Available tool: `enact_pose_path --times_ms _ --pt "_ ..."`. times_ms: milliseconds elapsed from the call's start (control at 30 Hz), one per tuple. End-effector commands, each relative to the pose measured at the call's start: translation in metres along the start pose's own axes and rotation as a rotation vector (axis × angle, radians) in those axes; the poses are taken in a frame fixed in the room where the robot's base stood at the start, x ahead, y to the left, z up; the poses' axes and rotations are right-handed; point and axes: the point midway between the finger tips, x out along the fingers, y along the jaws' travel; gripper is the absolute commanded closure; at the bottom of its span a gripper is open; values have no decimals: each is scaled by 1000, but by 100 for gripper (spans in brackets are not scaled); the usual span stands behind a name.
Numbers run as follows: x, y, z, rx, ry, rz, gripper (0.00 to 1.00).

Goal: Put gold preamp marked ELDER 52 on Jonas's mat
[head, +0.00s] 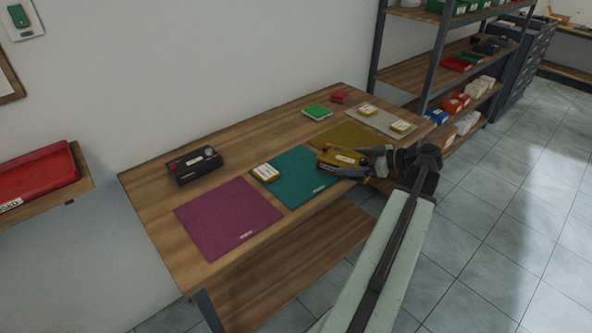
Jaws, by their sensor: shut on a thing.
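A gold box-shaped device with a pale label (338,154) is held at my gripper (357,163). The label is too small to read. My gripper is shut on it, reaching in from the right. The gold device appears over the right part of the teal mat (304,187) and the near edge of the olive-yellow mat (352,136); I cannot tell whether it touches either. A magenta mat (228,217) lies to the left and a pale grey mat (379,119) at the far right. The mats' printed names are not legible, so I cannot tell which is Jonas's.
A black device (195,166) stands left of the teal mat. A small cream box (266,172) sits on the teal mat, and two more lie on the grey mat. Green (317,112) and red (339,97) items lie at the back. A shelf rack (430,60) stands beyond the bench.

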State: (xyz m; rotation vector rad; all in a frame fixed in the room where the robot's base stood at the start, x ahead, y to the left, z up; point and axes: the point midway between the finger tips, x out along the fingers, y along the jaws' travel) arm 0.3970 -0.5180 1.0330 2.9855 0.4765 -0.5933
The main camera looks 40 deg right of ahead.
Motion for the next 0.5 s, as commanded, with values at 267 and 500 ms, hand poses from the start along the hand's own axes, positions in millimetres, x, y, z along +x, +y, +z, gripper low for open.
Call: enact_pose_path --times_ms 267,500 --pt "64 -1 -20 -2 3 -5 86" --pt "120 0 -37 -1 3 -4 86"
